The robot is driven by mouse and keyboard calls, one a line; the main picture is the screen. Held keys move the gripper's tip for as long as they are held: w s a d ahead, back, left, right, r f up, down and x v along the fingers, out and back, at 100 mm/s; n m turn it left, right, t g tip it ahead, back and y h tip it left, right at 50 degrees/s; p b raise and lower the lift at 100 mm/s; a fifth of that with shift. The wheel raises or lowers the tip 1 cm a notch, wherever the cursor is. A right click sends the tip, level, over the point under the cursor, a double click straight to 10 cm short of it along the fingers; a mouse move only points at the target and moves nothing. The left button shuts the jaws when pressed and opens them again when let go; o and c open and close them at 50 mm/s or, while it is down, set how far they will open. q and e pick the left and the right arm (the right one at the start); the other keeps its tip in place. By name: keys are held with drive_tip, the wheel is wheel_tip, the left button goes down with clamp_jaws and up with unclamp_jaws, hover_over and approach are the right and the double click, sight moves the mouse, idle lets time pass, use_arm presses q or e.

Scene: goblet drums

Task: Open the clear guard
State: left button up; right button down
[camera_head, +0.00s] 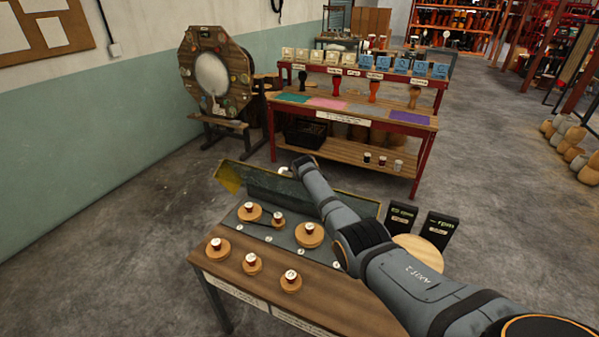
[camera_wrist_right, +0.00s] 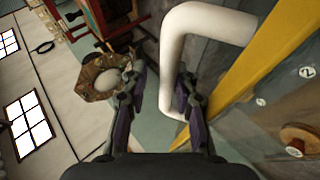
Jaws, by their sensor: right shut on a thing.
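The clear guard (camera_head: 268,184) stands raised along the back edge of the workbench in the head view, a see-through panel with a yellow frame. Its yellow edge (camera_wrist_right: 250,82) runs diagonally through the right wrist view. A bent white handle (camera_wrist_right: 176,62) is fixed to the guard, and a bit of white shows beside my gripper in the head view (camera_head: 285,171). My right gripper (camera_wrist_right: 158,98) is shut on this handle, with its fingers on either side; the exact contact is partly hidden. My left gripper is not in view.
The workbench (camera_head: 335,295) carries several round wooden pieces (camera_head: 310,235) with white numbered tops. Two black cards (camera_head: 438,230) stand at its right. An octagonal wooden board (camera_head: 240,88) stands at the left wall. Floor between is clear.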

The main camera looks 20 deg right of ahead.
drive_tip(key=shift+w+d+r, duration=0.3)
drive_tip(key=shift+d+r, duration=0.25)
drive_tip(key=shift+r, duration=0.2)
drive_tip(key=c, duration=1.5)
unclamp_jaws()
drive_tip(key=shift+c, duration=0.2)
drive_tip(key=shift+w+d+f, duration=0.15)
drive_tip(key=shift+f, duration=0.2)
drive_tip(key=shift+c, duration=0.4)
drive_tip(key=shift+f, duration=0.15)
